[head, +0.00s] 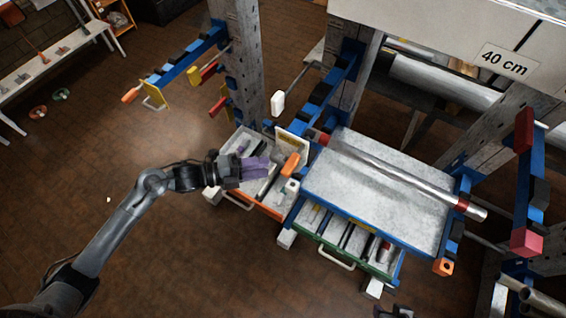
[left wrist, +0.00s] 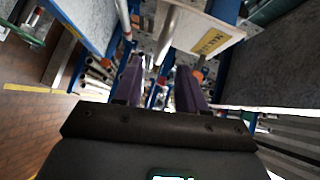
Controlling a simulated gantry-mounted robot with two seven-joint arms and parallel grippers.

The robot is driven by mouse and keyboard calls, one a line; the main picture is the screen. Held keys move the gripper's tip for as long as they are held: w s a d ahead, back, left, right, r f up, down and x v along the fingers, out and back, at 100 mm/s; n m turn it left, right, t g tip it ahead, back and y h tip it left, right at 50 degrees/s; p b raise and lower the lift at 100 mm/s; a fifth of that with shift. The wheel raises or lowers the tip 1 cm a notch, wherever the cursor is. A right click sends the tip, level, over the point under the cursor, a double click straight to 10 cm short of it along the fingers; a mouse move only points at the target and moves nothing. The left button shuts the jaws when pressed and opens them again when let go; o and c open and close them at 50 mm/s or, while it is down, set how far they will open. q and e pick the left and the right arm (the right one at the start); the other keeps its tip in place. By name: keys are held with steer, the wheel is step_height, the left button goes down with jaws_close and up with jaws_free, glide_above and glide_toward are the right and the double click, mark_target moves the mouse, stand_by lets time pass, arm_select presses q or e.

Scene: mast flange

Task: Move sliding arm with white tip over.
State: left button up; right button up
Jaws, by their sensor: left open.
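The sliding arm with the white tip (head: 278,103) shows in the head view as a thin metal rod ending in a white block, beside a blue beam right of the left post. My left gripper (head: 262,167) is below and slightly left of that tip, apart from it, over the open orange-fronted drawer. Its purple fingers are apart with nothing seen held; the left wrist view also shows the gripper (left wrist: 160,88) open. I cannot make out the white tip in that view. A small dark part of my right gripper (head: 392,312) shows at the bottom edge; its fingers are unclear.
Other blue beams carry an orange tip (head: 131,95), a yellow tip (head: 194,76) and red blocks (head: 525,242). An orange-tipped piece (head: 290,164) is close right of my left gripper. A grey-topped bench (head: 370,205) stands to the right. Open floor lies at left.

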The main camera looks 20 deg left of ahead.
mark_target(280, 165)
arm_select(q)
steer(key=shift+p+x, duration=0.5)
steer(key=shift+x, duration=3.05)
steer(key=shift+c, duration=0.3)
jaws_close()
